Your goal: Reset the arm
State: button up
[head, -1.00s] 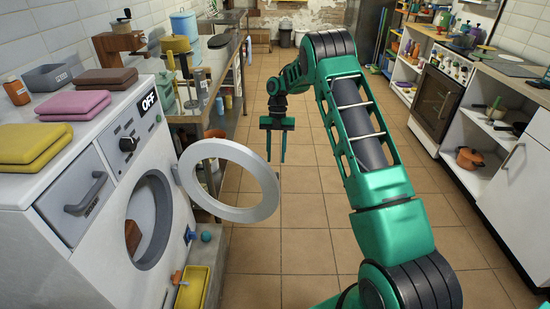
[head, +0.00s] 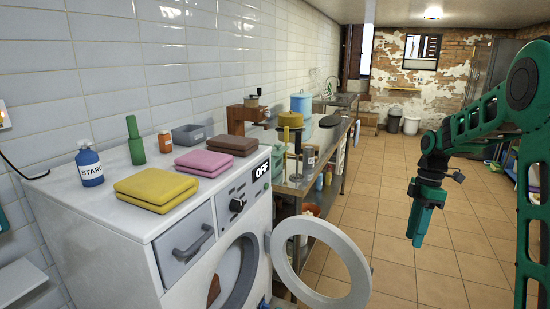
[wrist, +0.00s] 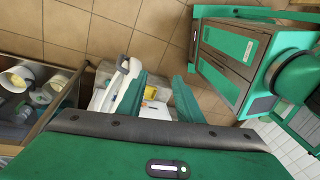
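My arm (head: 528,180) is green and reaches in from the right side of the head view. My gripper (head: 417,225) hangs pointing down over the tiled floor, right of the washing machine and clear of it. In the wrist view its two green fingers (wrist: 160,88) stand apart, with nothing held between them.
The white washing machine (head: 120,235) stands at left with its round door (head: 352,262) swung open towards the floor. Folded yellow (head: 163,190), pink (head: 205,162) and brown (head: 232,145) cloths lie on top. A counter (head: 325,140) runs behind it. Tiled floor (head: 375,200) is free.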

jog(key=s+d+r+m+t+h, duration=0.1)
jog(key=s+r+m+t, duration=0.1)
jog(key=s+m, duration=2)
jog(key=s+r, duration=0.1)
jog(key=s, duration=1.1)
jog(key=shift+s+d, duration=0.1)
jog(key=shift+d, duration=0.05)
